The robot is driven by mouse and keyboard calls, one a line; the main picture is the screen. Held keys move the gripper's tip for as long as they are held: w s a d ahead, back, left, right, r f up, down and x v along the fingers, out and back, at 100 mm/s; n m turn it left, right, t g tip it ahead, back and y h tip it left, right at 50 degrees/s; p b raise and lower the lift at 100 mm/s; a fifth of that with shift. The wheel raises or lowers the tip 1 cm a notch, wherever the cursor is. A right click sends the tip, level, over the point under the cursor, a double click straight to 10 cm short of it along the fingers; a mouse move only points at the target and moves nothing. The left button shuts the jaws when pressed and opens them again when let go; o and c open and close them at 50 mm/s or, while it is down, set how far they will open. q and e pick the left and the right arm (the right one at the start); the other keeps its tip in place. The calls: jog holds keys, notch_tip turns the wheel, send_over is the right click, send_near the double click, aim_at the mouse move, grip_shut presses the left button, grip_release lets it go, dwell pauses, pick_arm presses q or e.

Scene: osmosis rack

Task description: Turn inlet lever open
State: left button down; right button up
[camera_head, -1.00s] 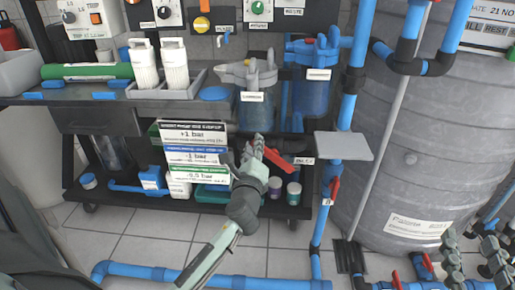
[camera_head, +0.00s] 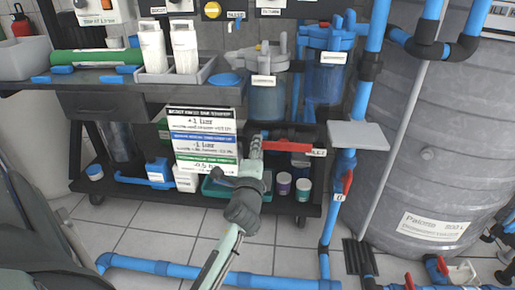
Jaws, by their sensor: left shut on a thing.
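The inlet lever (camera_head: 288,146) is a red handle on a dark horizontal pipe under the bench, lying roughly level in the picture. A small white label (camera_head: 319,153) sits at its right end and seems to read INLET. My left gripper (camera_head: 256,148) reaches up from below and is shut on the lever's left end. The fingers hide that end and the valve pivot cannot be made out.
A three-striped sign (camera_head: 203,140) hangs just left of my left gripper. A grey plate (camera_head: 357,135) juts out right of the lever beside the vertical blue pipe. Small jars (camera_head: 303,189) stand on the lower shelf. A large grey tank (camera_head: 440,150) fills the right.

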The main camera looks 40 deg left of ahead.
pick_arm(q)
jog(key=shift+f, duration=0.15)
dwell(0.3)
jog(key=c, duration=1.3)
grip_release()
notch_tip(320, 180, up, 10)
jog(key=shift+r, duration=0.1)
